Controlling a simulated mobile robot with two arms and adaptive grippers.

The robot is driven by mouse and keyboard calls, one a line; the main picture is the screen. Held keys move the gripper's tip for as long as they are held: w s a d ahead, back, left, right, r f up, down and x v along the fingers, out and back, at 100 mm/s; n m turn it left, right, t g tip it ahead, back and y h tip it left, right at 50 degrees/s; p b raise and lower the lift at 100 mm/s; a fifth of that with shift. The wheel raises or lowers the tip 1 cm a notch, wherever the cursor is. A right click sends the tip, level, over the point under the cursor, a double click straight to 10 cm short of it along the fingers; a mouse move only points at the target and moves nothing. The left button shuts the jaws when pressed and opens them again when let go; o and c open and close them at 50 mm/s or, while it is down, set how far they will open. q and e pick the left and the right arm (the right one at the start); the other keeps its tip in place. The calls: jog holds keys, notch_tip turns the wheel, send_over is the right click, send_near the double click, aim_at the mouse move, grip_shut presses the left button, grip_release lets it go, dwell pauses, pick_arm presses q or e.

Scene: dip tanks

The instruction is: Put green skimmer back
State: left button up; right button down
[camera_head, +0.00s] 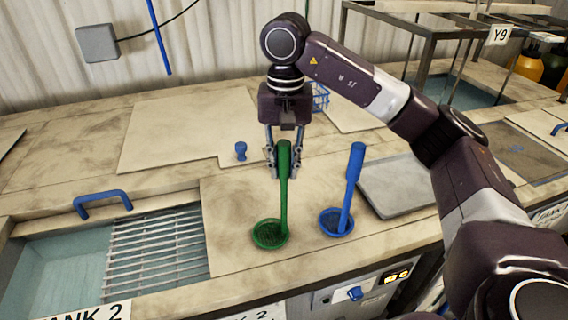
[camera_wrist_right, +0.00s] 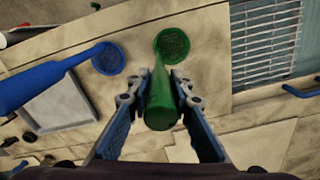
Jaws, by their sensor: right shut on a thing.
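The green skimmer (camera_head: 283,200) stands upright in the head view, its round mesh bowl low at the counter top and its handle pointing up. My right gripper (camera_head: 283,165) is shut on the upper part of its handle. In the right wrist view the green skimmer (camera_wrist_right: 171,45) lies between the fingers of my right gripper (camera_wrist_right: 160,88), with its bowl beyond them. I cannot tell whether the bowl touches the counter. A blue skimmer (camera_head: 346,190) stands just right of it, apart from it, and also shows in the wrist view (camera_wrist_right: 107,60). My left gripper is not in view.
Left is an open tank with a metal grate (camera_head: 158,250) and a blue handle (camera_head: 102,203). A grey tray (camera_head: 398,186) lies right of the blue skimmer. A small blue knob (camera_head: 240,150) sits behind on a pale lid (camera_head: 185,130). Bare counter surrounds the green bowl.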

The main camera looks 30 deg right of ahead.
jog(key=c, duration=1.7)
grip_release()
jog(key=shift+f, duration=0.1)
jog(key=shift+c, duration=0.2)
notch_tip(320, 180, up, 12)
jog(key=shift+s+r, duration=0.1)
jog(key=shift+r, duration=0.05)
